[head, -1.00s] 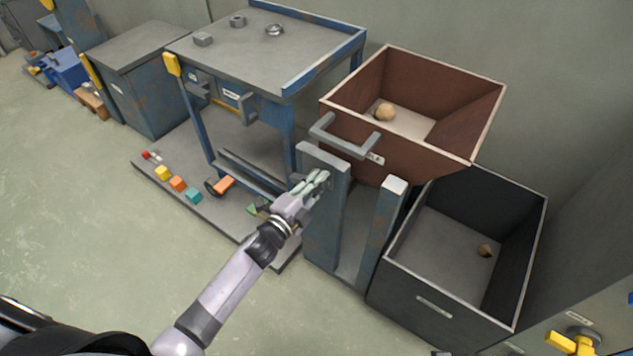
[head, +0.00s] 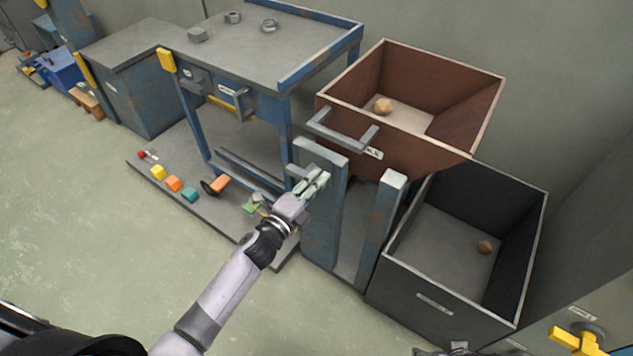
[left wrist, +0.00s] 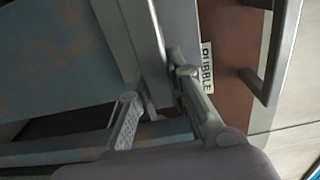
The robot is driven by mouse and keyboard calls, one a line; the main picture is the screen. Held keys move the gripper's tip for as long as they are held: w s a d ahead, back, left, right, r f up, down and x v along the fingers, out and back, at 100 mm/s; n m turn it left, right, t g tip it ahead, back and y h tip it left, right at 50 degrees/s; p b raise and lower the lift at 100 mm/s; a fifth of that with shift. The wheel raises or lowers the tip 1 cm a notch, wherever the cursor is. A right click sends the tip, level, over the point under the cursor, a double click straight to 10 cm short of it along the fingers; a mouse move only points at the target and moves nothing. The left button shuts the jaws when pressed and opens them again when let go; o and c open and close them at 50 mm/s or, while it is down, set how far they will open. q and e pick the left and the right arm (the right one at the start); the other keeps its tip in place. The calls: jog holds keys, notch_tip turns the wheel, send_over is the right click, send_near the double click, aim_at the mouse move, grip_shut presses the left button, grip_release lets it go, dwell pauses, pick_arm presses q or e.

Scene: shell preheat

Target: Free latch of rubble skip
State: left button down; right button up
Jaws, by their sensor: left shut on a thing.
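The rubble skip (head: 420,145) is a brown open box on blue posts, with a grey handle at its front and a tan lump inside. Its RUBBLE label shows in the left wrist view (left wrist: 207,67). The skip looks upright. A grey latch bar (head: 296,172) sits beside the front-left post (head: 322,225), mostly hidden by my left gripper (head: 318,180). In the left wrist view my left gripper (left wrist: 158,108) is shut on this bar, one finger on each side. At the bottom edge, grey parts that may be my right gripper (head: 458,348) barely show; their state is unclear.
A dark open bin (head: 430,305) holding one lump stands right of the posts. A blue workbench (head: 255,60) with nuts on top stands left. Several coloured blocks (head: 174,183) lie on its low base. A yellow valve (head: 577,340) is at bottom right. Floor at left is clear.

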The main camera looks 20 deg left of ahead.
pick_arm(q)
jog(key=shift+f, duration=0.15)
jog(key=c, duration=1.5)
grip_release()
jog(key=shift+s, duration=0.1)
jog(key=v, duration=1.1)
jog(key=shift+s+a, duration=0.15)
jog(key=shift+s, duration=0.25)
